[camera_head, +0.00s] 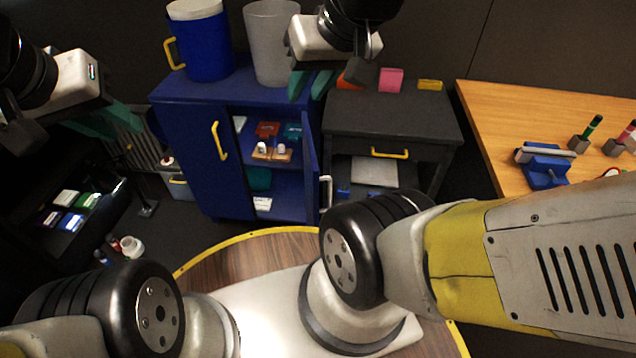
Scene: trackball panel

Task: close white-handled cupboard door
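The blue cupboard (185,135) stands at the back, left of centre. Its white-handled door is the right one (311,165), swung open toward me and seen nearly edge-on. The white handle (326,188) is on the door's outer right side, partly hidden low down by my own arm. The left door with the yellow handle (218,140) is shut. My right gripper (311,88) is open and empty, above and in front of the cupboard's top right corner, apart from the door. My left gripper (122,128) looks open and empty, left of the cupboard.
The open side shows shelves with small items such as a red box (268,129). A blue bin (205,45) and a grey bin (272,45) stand on top. A dark drawer table (390,125) is close to the right; a wooden table (490,115) is farther right.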

